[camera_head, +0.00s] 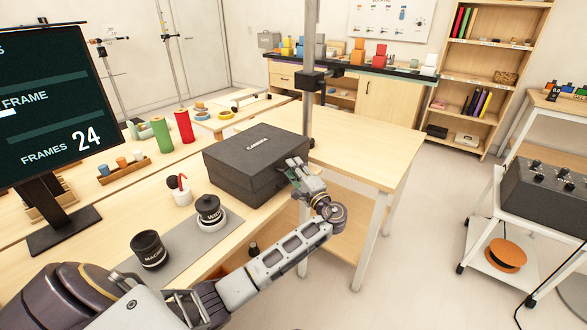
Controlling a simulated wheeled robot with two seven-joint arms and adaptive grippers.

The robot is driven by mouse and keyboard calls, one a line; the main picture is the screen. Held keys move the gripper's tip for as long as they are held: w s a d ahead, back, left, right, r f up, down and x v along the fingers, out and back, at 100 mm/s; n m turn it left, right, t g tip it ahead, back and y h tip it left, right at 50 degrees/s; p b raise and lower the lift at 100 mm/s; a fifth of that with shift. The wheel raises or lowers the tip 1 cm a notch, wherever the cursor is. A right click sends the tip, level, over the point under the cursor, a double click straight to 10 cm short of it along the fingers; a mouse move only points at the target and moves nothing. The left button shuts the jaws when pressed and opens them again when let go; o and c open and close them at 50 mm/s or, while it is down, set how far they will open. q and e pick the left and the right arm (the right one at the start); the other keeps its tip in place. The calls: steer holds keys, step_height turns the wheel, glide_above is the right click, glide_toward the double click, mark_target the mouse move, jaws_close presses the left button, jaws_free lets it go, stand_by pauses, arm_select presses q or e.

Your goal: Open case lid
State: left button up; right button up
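The black case (245,165) with a white label on top sits on the wooden table, and its lid lies flat and closed. My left arm reaches in from the lower left. My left gripper (295,169) is at the case's right-hand side, with its fingertips at the lid's edge. I cannot tell whether the fingers touch the lid or how far apart they are. The gripper hides part of that side of the case. My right gripper is not in view.
A grey mat (188,245) with two black lens-like cylinders (150,250) lies in front of the case. A small white bottle (180,190) stands left of it. A vertical metal post (309,75) rises behind it. The tabletop right of the case (365,150) is clear.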

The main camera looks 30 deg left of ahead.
arm_select(q)
steer(key=shift+w+a, duration=0.2)
steer(key=shift+a, duration=0.25)
steer(key=shift+c, duration=0.5)
jaws_close()
